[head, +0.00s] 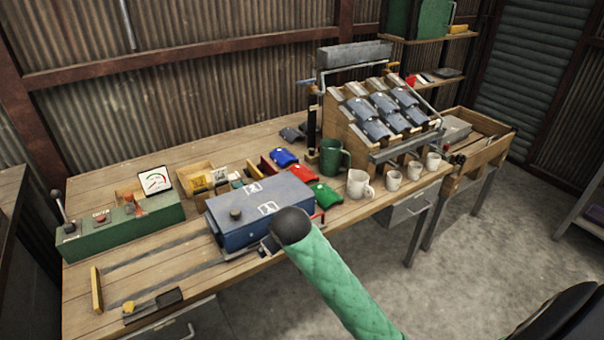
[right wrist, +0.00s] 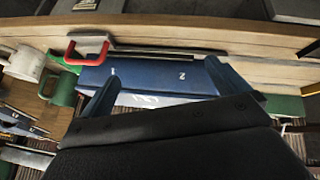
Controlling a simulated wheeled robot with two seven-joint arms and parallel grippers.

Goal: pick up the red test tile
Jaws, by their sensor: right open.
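The red test tile (head: 297,172) lies on the bench in the head view, between a blue tile (head: 284,157) and a green tile (head: 325,194), behind the right end of the blue box. I cannot make it out in the right wrist view. My right gripper (right wrist: 162,72) is open and empty, its two fingers apart over the blue box (right wrist: 150,76). In the head view my green-sleeved right arm reaches over the front edge of the blue box (head: 262,203), and its fingers are mostly hidden. My left gripper is not in view.
A red handle (right wrist: 88,45) sits at the box's end. A green mug (head: 334,158) and several white mugs, one nearest (head: 360,184), stand right of the tiles. A tilted wooden rack (head: 338,129) holds dark tiles. A green control box (head: 122,226) is at left.

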